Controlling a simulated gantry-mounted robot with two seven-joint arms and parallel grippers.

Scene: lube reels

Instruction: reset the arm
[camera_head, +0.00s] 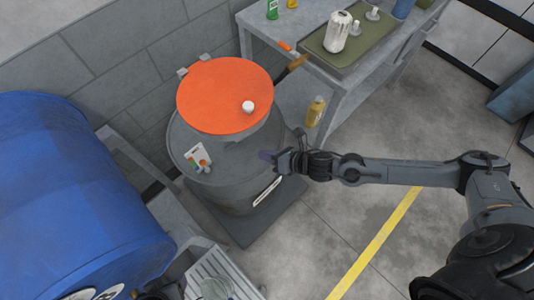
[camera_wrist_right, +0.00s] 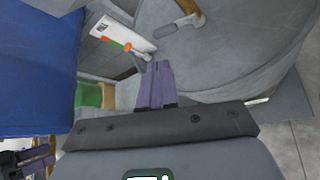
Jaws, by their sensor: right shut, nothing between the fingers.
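My right arm reaches in from the right in the head view. Its gripper (camera_head: 270,156) hangs beside the upper right side of a grey drum (camera_head: 232,180), apart from anything held. In the right wrist view its purple fingers (camera_wrist_right: 157,82) are shut together and empty, with the drum's top behind them. Part of what looks like my left gripper (camera_wrist_right: 28,160) shows at the lower left of the right wrist view; its jaw state is unclear.
An orange lid (camera_head: 222,95) with a white cap (camera_head: 248,107) is above the drum. A white card (camera_head: 197,157) stands at its rim. A blue barrel (camera_head: 70,200) fills the left. A grey bench (camera_head: 300,30) with a green tray (camera_head: 350,62) is behind.

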